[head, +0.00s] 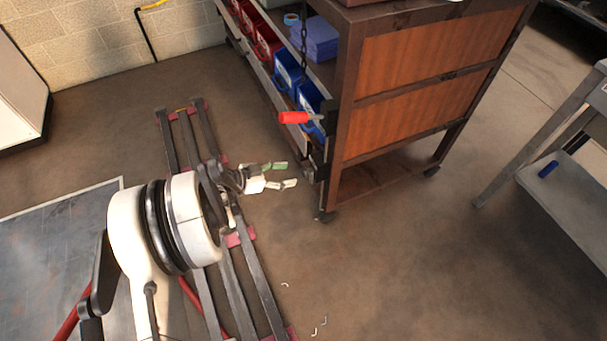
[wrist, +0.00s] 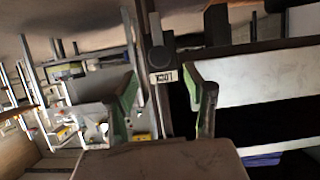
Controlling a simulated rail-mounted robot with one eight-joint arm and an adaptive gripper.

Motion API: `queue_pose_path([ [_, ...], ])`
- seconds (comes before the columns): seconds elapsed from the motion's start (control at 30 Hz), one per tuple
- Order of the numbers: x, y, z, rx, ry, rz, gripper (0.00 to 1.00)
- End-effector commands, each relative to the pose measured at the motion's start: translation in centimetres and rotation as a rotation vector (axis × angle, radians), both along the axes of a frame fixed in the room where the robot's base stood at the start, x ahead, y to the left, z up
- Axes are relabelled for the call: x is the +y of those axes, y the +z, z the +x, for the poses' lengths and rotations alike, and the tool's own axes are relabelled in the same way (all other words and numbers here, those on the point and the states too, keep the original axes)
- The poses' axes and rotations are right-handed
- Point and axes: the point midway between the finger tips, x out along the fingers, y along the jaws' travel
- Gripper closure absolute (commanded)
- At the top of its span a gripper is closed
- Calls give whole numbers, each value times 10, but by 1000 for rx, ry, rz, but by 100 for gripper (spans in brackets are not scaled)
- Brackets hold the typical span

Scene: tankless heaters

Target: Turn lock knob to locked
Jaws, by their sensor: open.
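My gripper (head: 287,175) is open and empty, its fingers pointing toward the near corner of the wooden cart (head: 335,190). In the wrist view, my gripper (wrist: 160,73) has its two green-padded fingers spread apart. Between and beyond them is a small white label (wrist: 164,76) that seems to read LOCK, turned in the picture. A dark knob-like part (wrist: 160,57) sits just above the label, beside a dark upright bar. The fingers appear apart from it. In the head view, dark hardware (head: 318,160) shows on the cart's corner; the knob's setting cannot be told.
A red-handled lever (head: 295,117) sticks out from the cart above my gripper. Blue bins (head: 289,75) and red bins (head: 266,38) fill the cart's shelves. A grey table (head: 570,200) stands at right.

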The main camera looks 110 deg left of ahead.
Motion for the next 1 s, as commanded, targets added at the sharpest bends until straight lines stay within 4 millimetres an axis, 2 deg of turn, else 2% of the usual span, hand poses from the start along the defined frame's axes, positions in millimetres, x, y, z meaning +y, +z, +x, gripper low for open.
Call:
queue_pose_path([
  [0.1, 14, -11, 17, 0, -2, 0, 53],
  [0.33, 34, -24, 41, 0, -2, 0, 53],
  [0.53, 43, -28, 50, 0, 0, 0, 53],
  [0.83, 44, -27, 51, 0, 0, 0, 53],
  [1.0, 44, -27, 51, 0, 0, 0, 74],
])
